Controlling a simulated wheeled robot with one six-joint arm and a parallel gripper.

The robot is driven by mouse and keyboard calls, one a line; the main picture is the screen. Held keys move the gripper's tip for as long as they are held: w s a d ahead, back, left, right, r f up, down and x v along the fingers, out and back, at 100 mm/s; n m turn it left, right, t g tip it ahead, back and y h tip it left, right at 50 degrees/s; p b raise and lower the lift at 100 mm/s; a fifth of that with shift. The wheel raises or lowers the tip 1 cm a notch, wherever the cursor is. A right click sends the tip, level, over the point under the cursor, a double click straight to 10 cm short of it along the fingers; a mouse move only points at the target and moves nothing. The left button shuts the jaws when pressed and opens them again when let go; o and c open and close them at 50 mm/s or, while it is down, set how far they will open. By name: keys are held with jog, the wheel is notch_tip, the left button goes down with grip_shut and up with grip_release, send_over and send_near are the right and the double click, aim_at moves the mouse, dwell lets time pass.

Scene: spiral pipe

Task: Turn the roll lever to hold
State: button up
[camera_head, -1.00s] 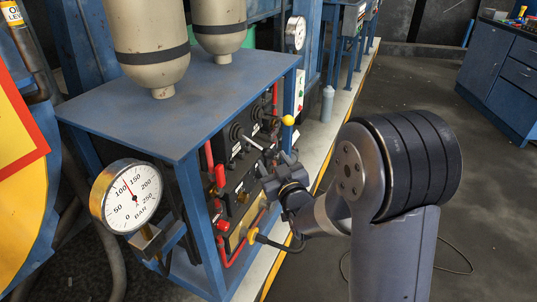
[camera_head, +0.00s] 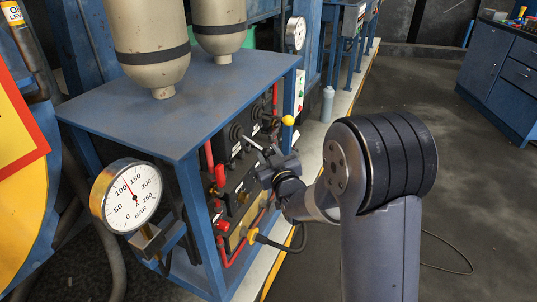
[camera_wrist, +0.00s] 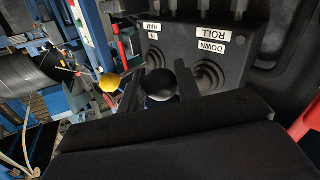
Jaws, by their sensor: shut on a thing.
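The roll lever's black ball knob (camera_wrist: 160,84) is between the two dark fingers of my gripper (camera_wrist: 160,88) in the wrist view. My gripper is shut on the knob. A ribbed rubber boot (camera_wrist: 209,76) is just right of it, on the black panel under white labels reading ROLL and DOWN. In the head view my gripper (camera_head: 275,163) is at the front of the control panel (camera_head: 245,165), by a silver lever shaft (camera_head: 252,142). The knob and most of the lever are hidden there by my gripper.
A yellow ball knob (camera_head: 288,120) is close behind my gripper; it also shows in the wrist view (camera_wrist: 110,82). Red pipes and a red handle (camera_head: 220,175) run left of the panel. The blue bench top (camera_head: 190,105) overhangs it. Open floor lies right.

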grip_shut()
